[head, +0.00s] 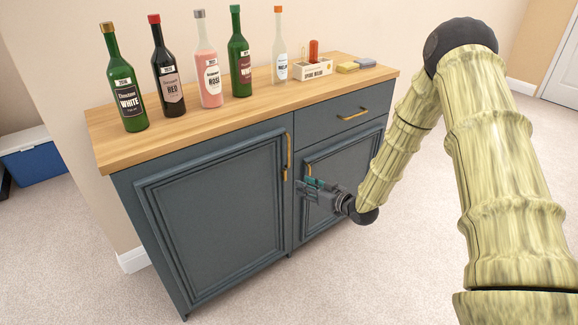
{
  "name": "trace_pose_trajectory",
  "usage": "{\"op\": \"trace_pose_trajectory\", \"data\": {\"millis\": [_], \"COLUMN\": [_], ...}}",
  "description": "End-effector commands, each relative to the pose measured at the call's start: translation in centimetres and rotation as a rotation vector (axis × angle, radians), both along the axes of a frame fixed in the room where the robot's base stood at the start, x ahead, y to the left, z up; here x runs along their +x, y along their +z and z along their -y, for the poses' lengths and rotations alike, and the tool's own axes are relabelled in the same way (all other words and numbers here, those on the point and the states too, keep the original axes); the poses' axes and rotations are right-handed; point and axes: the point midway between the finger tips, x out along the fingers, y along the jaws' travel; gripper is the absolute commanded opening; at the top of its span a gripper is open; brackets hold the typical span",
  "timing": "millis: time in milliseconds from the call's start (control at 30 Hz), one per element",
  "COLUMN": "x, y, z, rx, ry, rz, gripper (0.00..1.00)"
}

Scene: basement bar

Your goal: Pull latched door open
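A dark blue-grey cabinet with a wooden top holds a large left door (215,215) and a smaller right door (345,165); both look closed. The left door has a vertical brass handle (288,150) near its right edge, with a small brass piece (285,174) below it. Brass also shows at the right door's upper left (308,169), just above my gripper. My gripper (303,187) is in front of the right door's left side, pointing left, to the right of and below the left door's handle. Its fingers are small here; I cannot tell their gap or any contact.
A drawer (345,113) with a brass handle sits above the right door. Several bottles, a small wooden box (313,68) and sponges (356,66) stand on the wooden top (185,128). Carpet (330,285) in front is clear. A blue box (38,160) is at far left.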

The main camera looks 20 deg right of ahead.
Motion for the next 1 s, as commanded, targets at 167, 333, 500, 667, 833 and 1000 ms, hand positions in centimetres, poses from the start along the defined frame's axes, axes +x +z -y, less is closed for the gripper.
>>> {"op": "trace_pose_trajectory", "data": {"millis": [167,333,500,667,833,1000], "x": [3.3,4.2,5.7,7.9,10.2,12.0], "y": [4.3,5.9,5.9,5.8,5.8,5.8], "z": [2.6,3.0,2.1,0.8,-0.7,-1.7], "rx": [0.008,0.009,0.007,0.006,0.007,0.007], "ry": [0.055,0.077,0.078,0.077,0.078,0.077], "rz": [0.179,0.229,0.228,0.228,0.226,0.227], "gripper": [0.31,0.31,0.31,0.31,0.31,0.31]}}
